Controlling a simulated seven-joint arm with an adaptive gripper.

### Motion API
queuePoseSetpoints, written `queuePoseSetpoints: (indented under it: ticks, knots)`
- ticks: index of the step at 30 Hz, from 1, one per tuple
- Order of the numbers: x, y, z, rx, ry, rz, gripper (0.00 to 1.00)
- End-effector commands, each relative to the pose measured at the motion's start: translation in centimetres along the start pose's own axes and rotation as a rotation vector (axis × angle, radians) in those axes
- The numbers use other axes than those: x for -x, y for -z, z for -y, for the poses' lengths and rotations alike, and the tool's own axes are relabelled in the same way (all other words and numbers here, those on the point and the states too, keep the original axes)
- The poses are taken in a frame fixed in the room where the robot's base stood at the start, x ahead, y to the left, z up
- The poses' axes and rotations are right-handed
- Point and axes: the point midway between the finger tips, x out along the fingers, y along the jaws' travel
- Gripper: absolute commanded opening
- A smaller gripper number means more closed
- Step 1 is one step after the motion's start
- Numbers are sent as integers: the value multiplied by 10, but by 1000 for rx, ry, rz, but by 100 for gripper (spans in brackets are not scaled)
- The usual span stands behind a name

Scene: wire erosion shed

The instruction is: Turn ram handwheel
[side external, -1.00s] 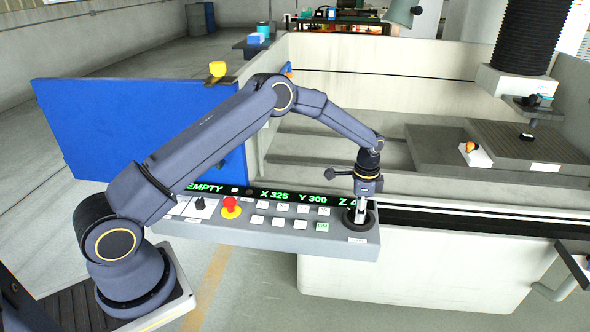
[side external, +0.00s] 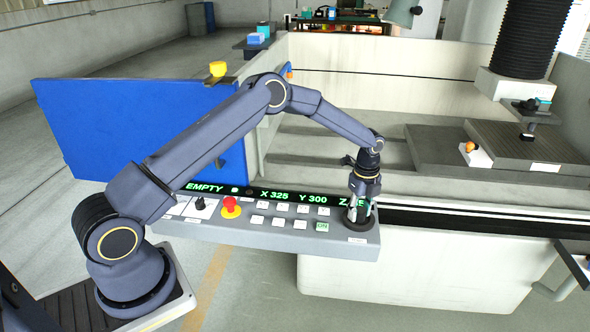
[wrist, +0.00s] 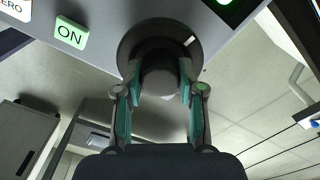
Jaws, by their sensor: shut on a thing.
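The ram handwheel (side external: 349,224) is a dark round wheel at the right end of the grey control panel (side external: 290,238). In the wrist view the wheel (wrist: 130,42) shows a white mark on its rim and a round knob at its centre. My gripper (side external: 359,206) points down onto the wheel. In the wrist view my gripper (wrist: 159,82) has its teal-padded fingers on both sides of the knob, shut on it. The ram head (side external: 526,112) hangs at the right, above the machine's work table (side external: 520,145).
The panel carries a red stop button (side external: 230,204), white keys, a green ON key (side external: 322,226) and a lit readout (side external: 270,194), partly hidden by my gripper. A blue door panel (side external: 140,130) stands behind my arm. The tank wall (side external: 420,255) lies right of the panel.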

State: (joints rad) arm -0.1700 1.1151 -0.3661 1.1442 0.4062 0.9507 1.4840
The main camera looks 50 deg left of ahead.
Motion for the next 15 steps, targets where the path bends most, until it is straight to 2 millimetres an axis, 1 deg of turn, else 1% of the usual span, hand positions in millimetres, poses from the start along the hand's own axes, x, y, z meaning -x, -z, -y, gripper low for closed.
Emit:
queuePoseSetpoints:
  ticks: [6,15]
  knots:
    - [1,0,0,-117,1,1,4]
    - [1,0,1,-188,2,0,4]
